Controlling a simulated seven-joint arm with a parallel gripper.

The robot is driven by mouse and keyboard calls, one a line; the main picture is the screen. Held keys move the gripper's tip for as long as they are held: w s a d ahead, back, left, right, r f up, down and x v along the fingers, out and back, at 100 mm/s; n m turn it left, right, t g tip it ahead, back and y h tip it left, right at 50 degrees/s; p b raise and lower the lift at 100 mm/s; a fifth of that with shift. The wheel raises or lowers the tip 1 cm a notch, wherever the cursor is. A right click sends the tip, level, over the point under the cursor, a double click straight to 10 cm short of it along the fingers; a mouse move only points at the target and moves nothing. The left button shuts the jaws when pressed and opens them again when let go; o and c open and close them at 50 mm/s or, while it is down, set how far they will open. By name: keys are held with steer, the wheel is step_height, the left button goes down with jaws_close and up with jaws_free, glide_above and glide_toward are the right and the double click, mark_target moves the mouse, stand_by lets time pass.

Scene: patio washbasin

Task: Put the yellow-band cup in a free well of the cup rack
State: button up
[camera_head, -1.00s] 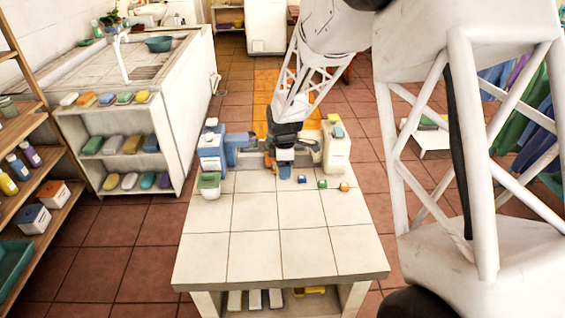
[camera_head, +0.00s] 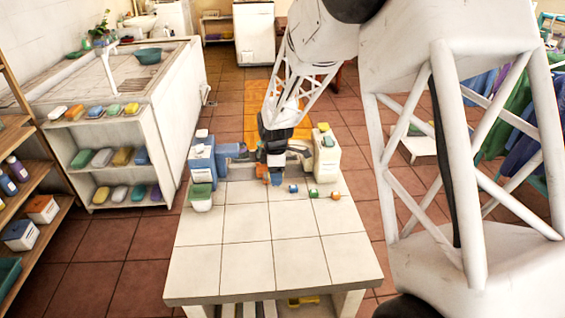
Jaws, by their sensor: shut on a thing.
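My gripper (camera_head: 276,170) points down over the far end of the white tiled table (camera_head: 245,255). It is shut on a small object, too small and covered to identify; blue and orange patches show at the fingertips. No yellow band can be made out on anything near it. Several small coloured pieces stand in a row to its right: a blue one (camera_head: 293,188), a green one (camera_head: 314,193) and an orange one (camera_head: 336,196). I cannot tell whether they are cups. The cup rack and its wells cannot be made out; my arm hides part of the far edge.
A blue device (camera_head: 203,160) and a white tub with green top (camera_head: 201,197) stand left of the gripper. A cream container (camera_head: 327,162) stands close on its right. The table's near part is clear. A shelf with soaps (camera_head: 112,158) is at left.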

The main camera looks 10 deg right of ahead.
steer(key=w+d+r+m, duration=0.2)
steer(key=w+d+r, duration=0.2)
steer(key=w+r, duration=0.6)
steer(key=w+d+f+n, duration=0.1)
steer(key=w+f, duration=0.2)
steer(key=w, duration=0.5)
steer(key=w+d+f+n, duration=0.1)
steer(key=w+f, duration=0.2)
steer(key=w, duration=0.4)
steer(key=shift+w+d, duration=0.25)
steer(key=shift+w, duration=0.1)
steer(key=shift+f, duration=0.1)
steer(key=shift+f, duration=3.1)
steer(key=shift+f, duration=0.1)
steer(key=shift+f, duration=1.75)
steer(key=shift+f, duration=0.15)
